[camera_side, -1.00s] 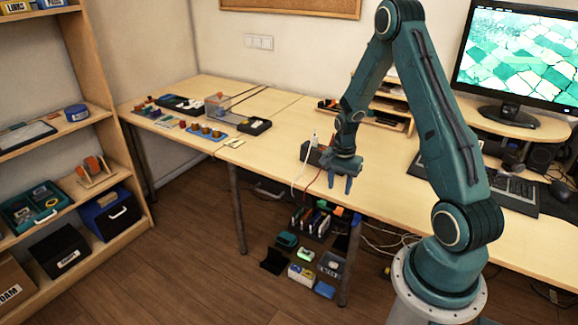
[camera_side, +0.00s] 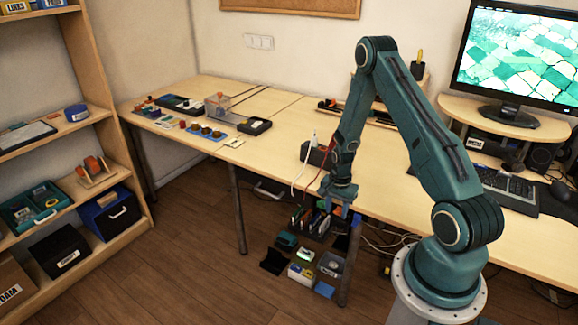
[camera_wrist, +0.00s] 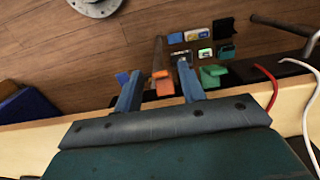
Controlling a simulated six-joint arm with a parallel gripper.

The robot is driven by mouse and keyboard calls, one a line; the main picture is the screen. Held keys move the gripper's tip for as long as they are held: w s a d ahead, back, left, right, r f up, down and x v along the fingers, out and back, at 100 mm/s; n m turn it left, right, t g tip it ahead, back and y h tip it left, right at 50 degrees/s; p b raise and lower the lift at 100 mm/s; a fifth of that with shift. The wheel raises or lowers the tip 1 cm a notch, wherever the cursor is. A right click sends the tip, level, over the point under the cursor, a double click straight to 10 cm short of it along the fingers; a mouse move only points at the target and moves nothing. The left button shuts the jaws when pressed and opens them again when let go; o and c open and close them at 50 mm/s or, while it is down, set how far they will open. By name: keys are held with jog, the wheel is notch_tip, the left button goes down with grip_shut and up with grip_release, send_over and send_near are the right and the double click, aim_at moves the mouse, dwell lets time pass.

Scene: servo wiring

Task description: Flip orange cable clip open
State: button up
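The orange cable clip (camera_wrist: 163,83) shows in the wrist view at the table's edge, between my two fingers in the picture. Its upper part stands up and a flatter part sits below it. A green clip (camera_wrist: 213,76) is to its right and a blue clip (camera_wrist: 122,78) to its left, partly behind my left finger. My gripper (camera_wrist: 156,74) is open, with nothing seen held between the fingers. In the side view my gripper (camera_side: 338,205) hangs at the table's front edge and mostly hides the clips there. I cannot tell whether it touches the orange clip.
A red cable (camera_wrist: 271,90) and a white cable (camera_wrist: 297,64) run at the right of the wrist view. A dark box (camera_side: 315,153) stands on the table behind my gripper. Small bins (camera_side: 302,272) stand on the floor below.

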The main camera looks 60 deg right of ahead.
grip_shut()
jog(key=shift+d, duration=0.1)
jog(key=shift+d+r+y, duration=0.2)
jog(key=shift+r+y, duration=0.05)
jog(key=shift+y, duration=0.65)
jog(key=shift+d+r+y, duration=0.2)
jog(key=shift+r+y, duration=0.05)
jog(key=shift+y, duration=0.65)
grip_release()
